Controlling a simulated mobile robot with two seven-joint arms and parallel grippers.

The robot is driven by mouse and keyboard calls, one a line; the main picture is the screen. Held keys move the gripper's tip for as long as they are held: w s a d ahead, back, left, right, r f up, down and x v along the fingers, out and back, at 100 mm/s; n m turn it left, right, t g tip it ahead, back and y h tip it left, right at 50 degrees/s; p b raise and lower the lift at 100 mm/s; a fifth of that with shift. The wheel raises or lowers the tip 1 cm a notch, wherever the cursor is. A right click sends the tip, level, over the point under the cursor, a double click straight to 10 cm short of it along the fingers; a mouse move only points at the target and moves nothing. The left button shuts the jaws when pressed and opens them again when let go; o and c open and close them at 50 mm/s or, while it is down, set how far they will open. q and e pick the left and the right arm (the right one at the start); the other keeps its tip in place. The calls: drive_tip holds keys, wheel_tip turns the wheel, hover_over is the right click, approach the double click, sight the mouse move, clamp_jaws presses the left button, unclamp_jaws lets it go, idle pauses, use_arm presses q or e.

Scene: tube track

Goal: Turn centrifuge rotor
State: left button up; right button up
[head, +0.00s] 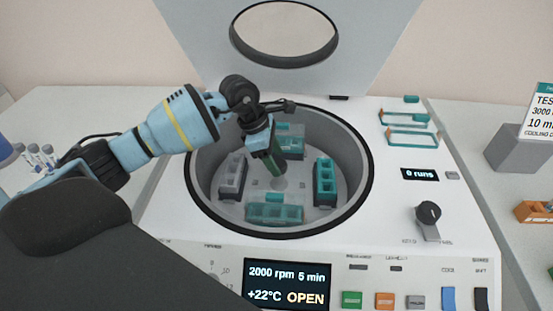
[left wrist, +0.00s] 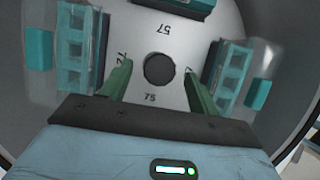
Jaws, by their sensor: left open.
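The centrifuge (head: 165,212) stands with its lid (head: 375,40) raised, and its round bowl (head: 358,190) is uncovered. Inside is the pale rotor (left wrist: 175,30) with a dark round hub (left wrist: 159,70) and printed numbers such as 57 and 75. Teal buckets sit at the right (head: 325,182), front (head: 275,213) and back (head: 292,148); a greyer one (head: 232,177) is at the left. My left gripper (head: 276,168) reaches down into the bowl over the middle. In the left wrist view its green fingers (left wrist: 158,72) are apart, one each side of the hub, with nothing between them visibly touched.
The front display (head: 287,284) reads 2000 rpm, 5 min, +22°C, OPEN. A black knob (head: 428,212) and coloured buttons (head: 384,300) are at the right and front. Teal holders (head: 412,138) lie on the top at the back right. Capped tubes (head: 40,155) stand at the far left. The bowl rim surrounds my gripper.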

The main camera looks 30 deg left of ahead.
use_arm(q)
drive_tip(key=shift+x, duration=0.75)
clamp_jaws()
